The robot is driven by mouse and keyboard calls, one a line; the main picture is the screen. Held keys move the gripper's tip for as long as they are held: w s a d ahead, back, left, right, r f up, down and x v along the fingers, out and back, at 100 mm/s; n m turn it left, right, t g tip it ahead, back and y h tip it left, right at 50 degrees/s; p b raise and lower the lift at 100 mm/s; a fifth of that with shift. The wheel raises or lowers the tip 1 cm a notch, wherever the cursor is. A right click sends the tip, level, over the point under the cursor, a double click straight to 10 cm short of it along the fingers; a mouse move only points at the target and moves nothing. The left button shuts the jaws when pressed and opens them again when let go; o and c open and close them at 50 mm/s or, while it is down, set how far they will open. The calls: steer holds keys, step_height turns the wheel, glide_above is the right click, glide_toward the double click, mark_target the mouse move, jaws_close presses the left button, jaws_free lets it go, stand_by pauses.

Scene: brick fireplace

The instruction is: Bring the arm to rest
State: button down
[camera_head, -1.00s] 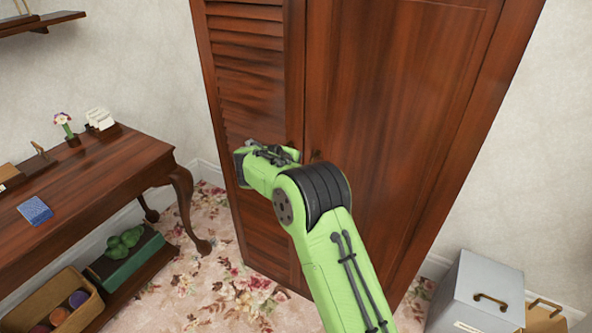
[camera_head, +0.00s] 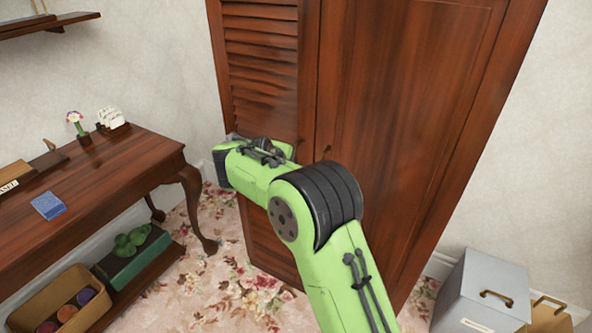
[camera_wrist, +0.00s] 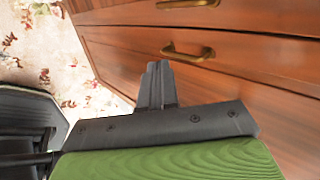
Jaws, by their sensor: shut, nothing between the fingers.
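My green arm reaches up from the bottom of the head view toward the wooden wardrobe (camera_head: 400,110), bent at its dark joint. The far end of the arm is in front of the louvred door, and the fingers are hidden there. In the wrist view my gripper (camera_wrist: 158,72) shows with its two dark fingers together and nothing between them. Beyond the fingers is a reddish wooden front with brass handles (camera_wrist: 188,51). The fingers appear apart from it, though the exact gap is hard to tell.
A grey box (camera_head: 480,290) stands at the lower right. Flowered carpet (camera_head: 215,290) lies between.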

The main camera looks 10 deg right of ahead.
steer(key=s+d+r+n+y+p, duration=0.3)
steer(key=s+r+n+p, duration=0.1)
steer(key=s+r+n, duration=1.1)
steer(key=s+a+f+n+g+y+p, duration=0.1)
steer(key=s+n, duration=0.4)
steer(key=s, duration=0.7)
steer(key=s+f+n+y+p, duration=0.1)
steer(key=s+n, duration=0.4)
steer(key=s, duration=0.7)
steer(key=shift+a+f+n+g+y+p, duration=0.3)
steer(key=shift+a+g+y+p, duration=0.1)
steer(key=shift+p, duration=0.45)
steer(key=shift+s, duration=0.1)
